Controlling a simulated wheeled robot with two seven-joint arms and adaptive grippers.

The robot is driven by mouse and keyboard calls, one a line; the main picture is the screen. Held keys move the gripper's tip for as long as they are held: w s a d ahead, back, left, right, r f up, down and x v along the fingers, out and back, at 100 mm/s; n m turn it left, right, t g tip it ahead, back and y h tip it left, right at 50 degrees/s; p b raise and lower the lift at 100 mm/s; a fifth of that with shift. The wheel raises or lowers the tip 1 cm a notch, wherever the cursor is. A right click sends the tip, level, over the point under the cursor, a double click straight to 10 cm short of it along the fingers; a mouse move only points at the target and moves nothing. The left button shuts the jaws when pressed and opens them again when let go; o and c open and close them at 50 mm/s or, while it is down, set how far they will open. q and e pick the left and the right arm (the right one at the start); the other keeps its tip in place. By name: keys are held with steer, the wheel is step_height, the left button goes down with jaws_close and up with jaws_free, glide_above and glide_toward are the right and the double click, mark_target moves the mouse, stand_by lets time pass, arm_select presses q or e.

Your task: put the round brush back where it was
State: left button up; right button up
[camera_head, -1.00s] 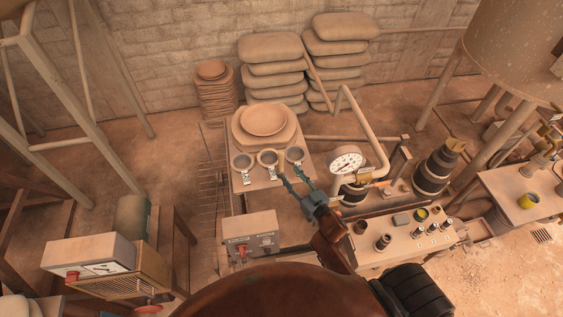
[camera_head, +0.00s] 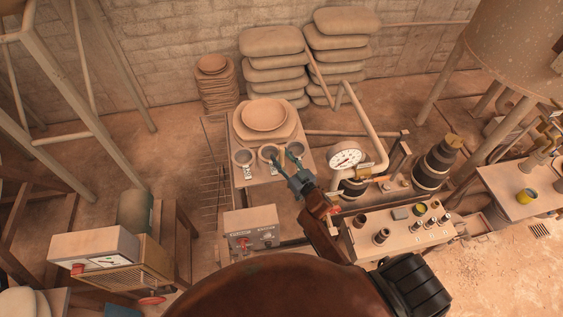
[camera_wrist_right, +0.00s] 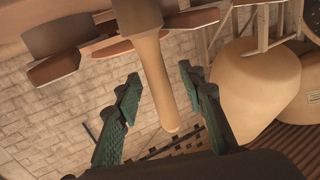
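My right gripper (camera_head: 284,160) is over the small table with the cups, its fingers spread apart. In the right wrist view, my right gripper (camera_wrist_right: 160,115) shows two green fingers standing wide apart. A pale tapered handle (camera_wrist_right: 155,75) reaches down from a wider block and shows between them. It may be the round brush's handle, but no bristles show. I see a gap on each side of it and cannot tell how near it is. I cannot make out the round brush for sure in the head view. My left gripper is not in view.
A pressure gauge (camera_head: 345,158) and bent pipe stand right of the gripper. A control box (camera_head: 250,229) and a panel with knobs (camera_head: 405,235) are nearer.

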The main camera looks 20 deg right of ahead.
jaws_close()
stand_by(0.5)
